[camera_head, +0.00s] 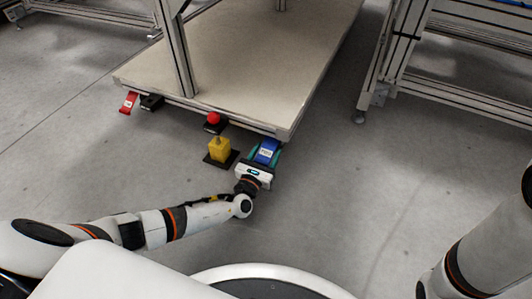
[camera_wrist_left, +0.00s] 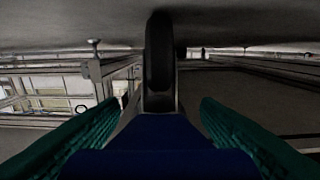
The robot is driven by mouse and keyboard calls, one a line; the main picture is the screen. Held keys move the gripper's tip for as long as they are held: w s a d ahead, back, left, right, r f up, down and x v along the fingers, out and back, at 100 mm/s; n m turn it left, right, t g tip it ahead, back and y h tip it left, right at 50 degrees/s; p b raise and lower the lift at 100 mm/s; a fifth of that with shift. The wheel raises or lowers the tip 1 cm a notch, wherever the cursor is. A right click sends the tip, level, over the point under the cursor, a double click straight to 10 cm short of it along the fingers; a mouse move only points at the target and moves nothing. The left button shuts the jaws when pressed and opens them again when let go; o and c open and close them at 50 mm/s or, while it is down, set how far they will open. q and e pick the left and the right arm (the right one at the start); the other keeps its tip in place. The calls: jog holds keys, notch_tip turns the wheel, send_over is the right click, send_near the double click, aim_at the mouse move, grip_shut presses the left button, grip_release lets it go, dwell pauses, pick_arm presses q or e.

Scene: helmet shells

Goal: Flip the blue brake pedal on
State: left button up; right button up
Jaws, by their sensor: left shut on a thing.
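The blue brake pedal (camera_head: 266,151) sits at the near right corner of the low cart, with a small white label on it. My left gripper (camera_head: 264,156) reaches it from the front, with its teal fingers on either side of the pedal. In the left wrist view the blue pedal (camera_wrist_left: 150,155) fills the bottom middle between the two ribbed fingers, and my left gripper (camera_wrist_left: 155,122) is shut on it. The pedal's underside is hidden. My right gripper is outside the frame; only part of the right arm shows at the right edge.
A black caster wheel (camera_wrist_left: 160,65) stands behind the pedal under the cart (camera_head: 260,55). Floor to the right is clear.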

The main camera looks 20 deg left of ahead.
pick_arm(q)
jog(key=shift+f, duration=0.15)
jog(key=o, duration=1.3)
jog(key=shift+s+p, duration=0.3)
jog(key=shift+s, duration=0.05)
jog(key=s+p, duration=0.1)
jog(key=s, duration=0.2)
jog(key=s+p, duration=0.2)
jog(key=s, duration=0.2)
jog(key=s+f+p, duration=0.1)
jog(key=s+p, duration=0.1)
jog(key=s, duration=0.1)
jog(key=shift+s+a+f, duration=0.1)
jog(key=shift+s+a, duration=0.1)
jog(key=shift+s+f, duration=0.15)
jog(key=shift+s, duration=0.3)
